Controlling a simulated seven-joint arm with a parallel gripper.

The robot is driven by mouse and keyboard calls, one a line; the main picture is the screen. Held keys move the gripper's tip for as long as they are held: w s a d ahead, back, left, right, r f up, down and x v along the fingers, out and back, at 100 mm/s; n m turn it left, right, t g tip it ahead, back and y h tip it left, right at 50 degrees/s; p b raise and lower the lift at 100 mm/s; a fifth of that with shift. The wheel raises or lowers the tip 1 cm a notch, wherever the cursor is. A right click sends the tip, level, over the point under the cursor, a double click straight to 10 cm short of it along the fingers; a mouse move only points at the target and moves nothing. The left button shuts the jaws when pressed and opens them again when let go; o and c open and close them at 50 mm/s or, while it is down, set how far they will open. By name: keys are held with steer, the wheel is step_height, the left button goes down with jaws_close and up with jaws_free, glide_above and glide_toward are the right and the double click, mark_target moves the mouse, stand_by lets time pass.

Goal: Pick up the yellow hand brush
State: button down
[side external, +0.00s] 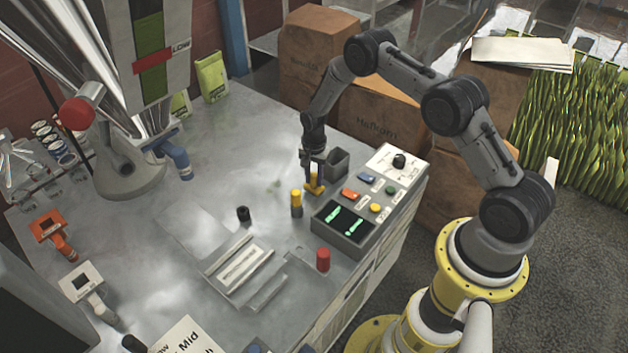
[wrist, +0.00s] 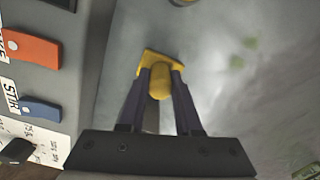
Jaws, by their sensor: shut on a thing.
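The yellow hand brush (side external: 315,187) is at the far side of the control panel, close to the metal table top. In the wrist view, the brush (wrist: 159,83) shows a rounded yellow handle between the two fingers, with a wider yellow part beyond it. My gripper (side external: 310,179) points down at it and is shut on the handle. The fingers also show in the wrist view (wrist: 159,88), one on each side of the handle. I cannot tell whether the brush touches the table.
A control panel (side external: 345,222) with buttons stands close beside the brush. A dark grey open box (side external: 335,163) is just right of my gripper. A yellow-topped cylinder (side external: 296,203), a black knob (side external: 243,214) and a red cylinder (side external: 323,260) stand nearby.

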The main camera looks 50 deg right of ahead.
mark_target(314, 175)
step_height(314, 175, up, 3)
steer(key=shift+s, duration=0.15)
steer(key=s+a+r, duration=0.3)
steer(key=s+r, duration=0.6)
steer(key=s, duration=0.4)
steer(key=shift+s, duration=0.25)
steer(key=shift+r, duration=0.1)
steer(key=c, duration=1.3)
jaws_free()
steer(key=shift+c, duration=0.2)
jaws_close()
